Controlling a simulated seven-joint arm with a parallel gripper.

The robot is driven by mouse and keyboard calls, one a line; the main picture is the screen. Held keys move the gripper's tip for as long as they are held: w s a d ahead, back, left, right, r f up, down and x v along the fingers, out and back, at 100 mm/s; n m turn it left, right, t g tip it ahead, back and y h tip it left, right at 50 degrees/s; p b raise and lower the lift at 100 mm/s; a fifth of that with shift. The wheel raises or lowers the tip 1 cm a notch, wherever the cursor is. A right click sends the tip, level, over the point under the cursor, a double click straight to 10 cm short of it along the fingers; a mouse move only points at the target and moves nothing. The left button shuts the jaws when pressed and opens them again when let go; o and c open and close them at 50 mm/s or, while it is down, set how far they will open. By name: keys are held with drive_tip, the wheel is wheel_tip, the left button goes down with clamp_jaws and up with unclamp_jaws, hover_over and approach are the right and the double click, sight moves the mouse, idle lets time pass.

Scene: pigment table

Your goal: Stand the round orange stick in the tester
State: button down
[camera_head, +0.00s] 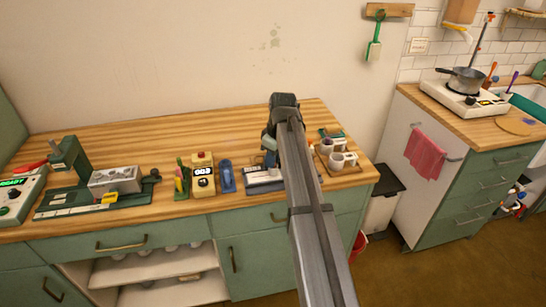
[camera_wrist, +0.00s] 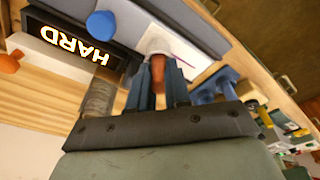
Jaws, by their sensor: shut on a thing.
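The round orange stick (camera_wrist: 158,72) is upright between the blue-grey fingers of my gripper (camera_wrist: 157,82) in the wrist view, and the gripper is shut on it. Its far end meets a pale round holder (camera_wrist: 155,40) on a grey-blue device, the tester (camera_wrist: 188,28). I cannot tell whether the end is inside the holder or just against it. The tester's black display (camera_wrist: 75,42) reads HARD, and a blue knob (camera_wrist: 102,24) is beside it. In the head view my arm partly covers the tester (camera_head: 262,181), and the stick is hidden.
A tray with cups (camera_head: 340,167) stands right of my arm. A blue device (camera_head: 227,177), a yellow counter box (camera_head: 203,175) and a green machine (camera_head: 75,200) stand to the left. The back of the wooden table (camera_head: 180,135) is clear.

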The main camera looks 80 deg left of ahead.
drive_tip(key=shift+d+f, duration=0.3)
drive_tip(key=shift+f, duration=0.5)
drive_tip(key=c, duration=1)
unclamp_jaws()
drive_tip(key=shift+d, duration=0.1)
drive_tip(key=shift+s, duration=0.1)
drive_tip(key=shift+d, duration=0.1)
wheel_tip(320, 180, up, 15)
drive_tip(key=w, duration=0.1)
drive_tip(key=shift+w+d, duration=0.35)
drive_tip(key=shift+w, duration=0.05)
drive_tip(key=shift+r, duration=0.1)
